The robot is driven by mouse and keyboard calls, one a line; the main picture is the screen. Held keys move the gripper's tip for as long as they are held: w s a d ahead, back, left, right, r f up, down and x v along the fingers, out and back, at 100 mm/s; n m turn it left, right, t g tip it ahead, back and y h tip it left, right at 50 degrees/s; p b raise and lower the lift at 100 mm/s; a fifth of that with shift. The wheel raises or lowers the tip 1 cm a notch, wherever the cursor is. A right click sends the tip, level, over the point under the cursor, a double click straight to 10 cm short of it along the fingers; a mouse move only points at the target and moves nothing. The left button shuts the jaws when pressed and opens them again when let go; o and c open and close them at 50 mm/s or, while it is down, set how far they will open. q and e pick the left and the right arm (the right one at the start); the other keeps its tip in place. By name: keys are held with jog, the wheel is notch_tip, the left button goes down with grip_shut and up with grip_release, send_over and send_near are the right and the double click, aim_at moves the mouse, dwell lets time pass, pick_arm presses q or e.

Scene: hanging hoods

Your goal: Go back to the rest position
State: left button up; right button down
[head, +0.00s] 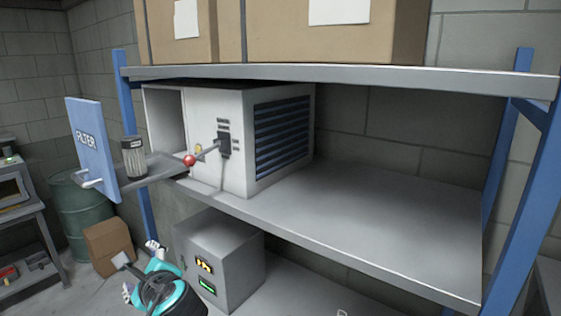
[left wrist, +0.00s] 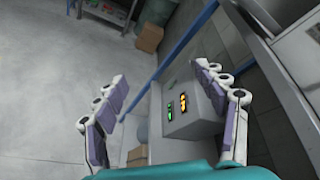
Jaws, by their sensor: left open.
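My left gripper (head: 143,270) is low in the head view, in front of the shelf rack and left of a grey box. In the left wrist view its two fingers (left wrist: 160,105) are spread wide with nothing between them. The grey control box (head: 225,255) has lit orange and green displays. It also shows beyond the fingers in the left wrist view (left wrist: 203,112), and I see no contact with it. My right gripper is in neither view.
A white machine (head: 215,140) with a red-knobbed lever (head: 189,160) stands on the rack's middle shelf (head: 400,220). A blue FILTER panel (head: 92,150) and a dark canister (head: 134,157) stick out at left. Cardboard boxes (head: 108,245) and a green drum (head: 82,208) stand behind.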

pick_arm(q)
jog(key=s+d+f+n+g+h+b, duration=0.1)
jog(key=s+d+f+n+h+b, duration=0.2)
jog(key=f, duration=1)
jog(key=s+d+f+n+g+h+b, duration=0.1)
jog(key=s+d+f+n+h+b, duration=0.2)
jog(key=f, duration=1)
jog(key=s+d+f+n+g+h+b, duration=0.1)
jog(key=s+d+f+n+h+b, duration=0.2)
jog(key=s+d+f+n+b, duration=0.3)
notch_tip(320, 180, down, 8)
jog(key=s+n+b, duration=0.2)
jog(key=n+b, duration=0.3)
jog(key=n, duration=0.2)
